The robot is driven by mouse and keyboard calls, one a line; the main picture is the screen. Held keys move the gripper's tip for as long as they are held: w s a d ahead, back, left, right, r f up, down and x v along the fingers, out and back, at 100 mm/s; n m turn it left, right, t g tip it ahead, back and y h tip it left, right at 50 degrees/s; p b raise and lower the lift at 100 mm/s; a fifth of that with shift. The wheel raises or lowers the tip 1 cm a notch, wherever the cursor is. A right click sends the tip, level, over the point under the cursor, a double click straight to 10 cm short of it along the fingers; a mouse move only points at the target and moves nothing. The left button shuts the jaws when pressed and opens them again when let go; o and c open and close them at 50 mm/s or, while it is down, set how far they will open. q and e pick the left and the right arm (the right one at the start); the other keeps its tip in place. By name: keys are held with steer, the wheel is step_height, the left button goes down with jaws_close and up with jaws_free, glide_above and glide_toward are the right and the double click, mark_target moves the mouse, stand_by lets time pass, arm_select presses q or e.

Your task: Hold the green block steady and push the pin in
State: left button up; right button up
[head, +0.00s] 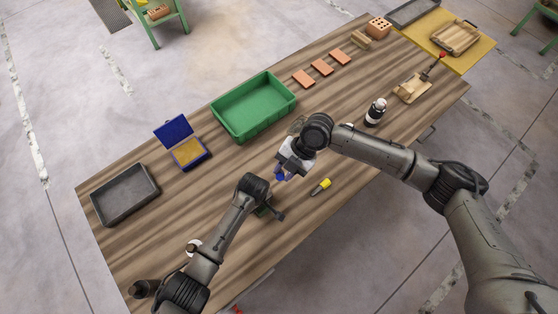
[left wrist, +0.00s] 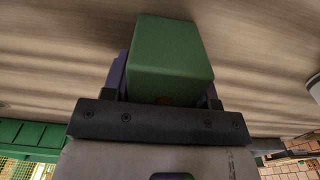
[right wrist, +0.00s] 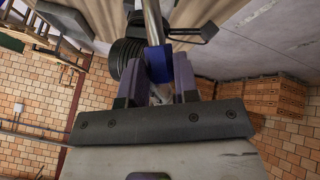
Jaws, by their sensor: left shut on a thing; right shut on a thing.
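The green block (left wrist: 170,58) is between the fingers of my left gripper (left wrist: 165,88) in the left wrist view, and the gripper is shut on it. In the head view my left gripper (head: 266,209) is low over the table's front part, with the block mostly hidden by the arm. The pin, with a grey shaft and a blue part (right wrist: 158,62), is between the fingers of my right gripper (right wrist: 158,82), which is shut on it. In the head view the right gripper (head: 283,172) is above and beyond the left one. The pin's tip and any hole are not clearly visible.
A yellow-and-black tool (head: 320,187) lies just right of the grippers. A green crate (head: 254,107), open blue case (head: 181,142) and grey tray (head: 124,194) stand behind and left. A dark bottle (head: 375,112) and wooden fixture (head: 411,89) stand right. Bare table lies in front.

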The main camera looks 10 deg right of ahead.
arm_select(q)
steer(key=o, duration=1.2)
